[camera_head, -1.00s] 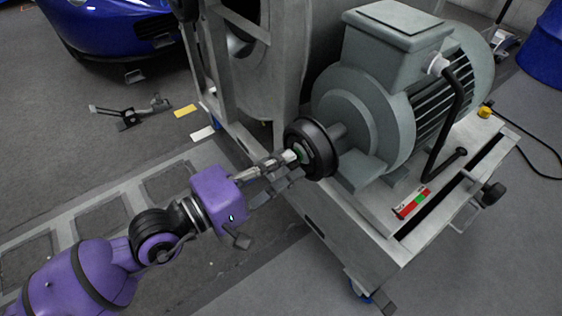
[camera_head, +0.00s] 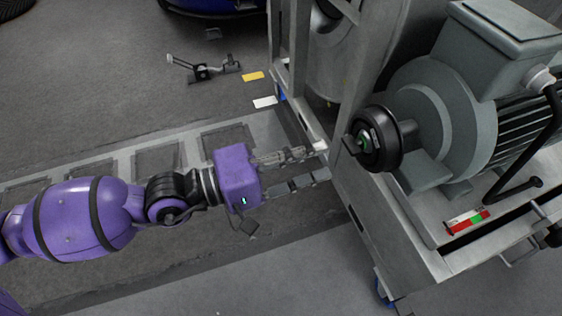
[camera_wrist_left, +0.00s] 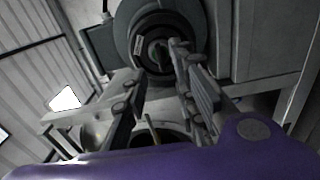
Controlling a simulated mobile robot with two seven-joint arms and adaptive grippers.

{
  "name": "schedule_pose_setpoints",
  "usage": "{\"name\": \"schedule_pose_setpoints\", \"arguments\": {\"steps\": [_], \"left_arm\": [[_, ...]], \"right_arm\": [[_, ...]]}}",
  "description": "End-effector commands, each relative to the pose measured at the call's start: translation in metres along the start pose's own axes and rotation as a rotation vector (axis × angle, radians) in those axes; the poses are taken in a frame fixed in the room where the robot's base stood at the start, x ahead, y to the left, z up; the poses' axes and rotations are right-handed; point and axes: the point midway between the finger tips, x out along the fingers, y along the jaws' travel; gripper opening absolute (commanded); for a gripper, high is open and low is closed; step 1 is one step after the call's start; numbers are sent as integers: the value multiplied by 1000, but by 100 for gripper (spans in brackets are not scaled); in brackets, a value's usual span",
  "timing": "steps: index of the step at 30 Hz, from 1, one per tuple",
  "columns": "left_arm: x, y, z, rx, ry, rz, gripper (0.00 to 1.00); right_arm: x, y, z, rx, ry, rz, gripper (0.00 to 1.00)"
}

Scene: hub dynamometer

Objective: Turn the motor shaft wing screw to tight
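The motor shaft wing screw (camera_head: 361,141) is a small dark and green piece at the centre of the black round hub (camera_head: 382,139) on the grey motor's (camera_head: 446,115) shaft. My left gripper (camera_head: 325,161) is open and empty, to the left of the hub and a little below it, apart from the screw. In the left wrist view the fingers of my left gripper (camera_wrist_left: 150,70) stand spread, with the hub (camera_wrist_left: 157,45) beyond their tips. The screw's green part (camera_wrist_left: 156,50) shows there, partly hidden near the right finger. My right gripper is not in view.
Frame posts (camera_head: 345,85) rise behind the gripper. A metal stand (camera_head: 203,70) and yellow and white floor cards lie at the back left. The floor at front is clear.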

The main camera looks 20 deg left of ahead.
Motion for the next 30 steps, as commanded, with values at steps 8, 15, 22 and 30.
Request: {"name": "schedule_pose_setpoints", "arguments": {"steps": [8,15,22,30], "left_arm": [[-43,-2,0,1,1,-5,26],[-54,0,0,1,0,0,26],[-55,0,0,1,0,1,26],[-54,0,0,0,0,1,26]], "right_arm": [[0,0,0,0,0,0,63],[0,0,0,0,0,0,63],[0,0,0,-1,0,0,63],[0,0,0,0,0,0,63]]}}
